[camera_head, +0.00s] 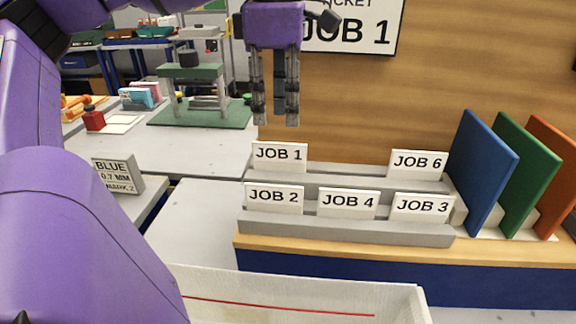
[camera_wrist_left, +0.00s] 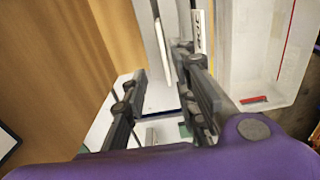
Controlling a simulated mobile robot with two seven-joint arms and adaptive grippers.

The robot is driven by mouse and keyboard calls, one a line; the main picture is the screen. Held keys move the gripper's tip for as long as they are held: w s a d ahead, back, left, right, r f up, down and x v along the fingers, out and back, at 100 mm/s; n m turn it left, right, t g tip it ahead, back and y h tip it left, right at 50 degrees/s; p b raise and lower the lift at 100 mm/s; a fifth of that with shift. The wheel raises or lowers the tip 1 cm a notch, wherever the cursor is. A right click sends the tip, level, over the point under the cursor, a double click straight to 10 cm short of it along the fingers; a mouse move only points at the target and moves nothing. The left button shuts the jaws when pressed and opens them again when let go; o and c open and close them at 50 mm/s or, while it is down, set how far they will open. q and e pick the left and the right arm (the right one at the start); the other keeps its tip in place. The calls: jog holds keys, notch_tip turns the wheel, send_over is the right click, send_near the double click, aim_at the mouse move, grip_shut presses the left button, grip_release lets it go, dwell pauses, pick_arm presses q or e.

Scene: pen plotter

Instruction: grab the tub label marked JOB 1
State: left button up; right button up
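The tub label marked JOB 1 (camera_head: 279,154) is a small white card. It stands upright at the left end of the rack's upper tier. My left gripper (camera_head: 275,122) points down above this label, apart from it. Its two fingers are spread with nothing between them. In the left wrist view the fingers (camera_wrist_left: 163,66) also stand apart, and white cards show beyond them. One card there carries partly readable JOB lettering (camera_wrist_left: 197,32), but its number is unclear. My right gripper is in neither view.
Label JOB 6 (camera_head: 417,163) stands at the upper tier's right. JOB 2 (camera_head: 274,197), JOB 4 (camera_head: 347,203) and JOB 3 (camera_head: 421,207) fill the lower tier. A wooden panel (camera_head: 440,80) rises behind. Blue (camera_head: 484,170), green and orange boards stand right. A pale tub (camera_head: 400,302) is in front.

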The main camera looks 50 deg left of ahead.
aim_at(279, 143)
pick_arm(q)
jog(key=shift+s+d+f, duration=0.15)
jog(key=shift+f, duration=0.35)
jog(key=shift+s+d+f, duration=0.1)
jog(key=shift+f, duration=0.4)
notch_tip(279, 143, down, 6)
jog(key=shift+r+p, duration=0.15)
jog(key=shift+p, duration=0.25)
grip_shut()
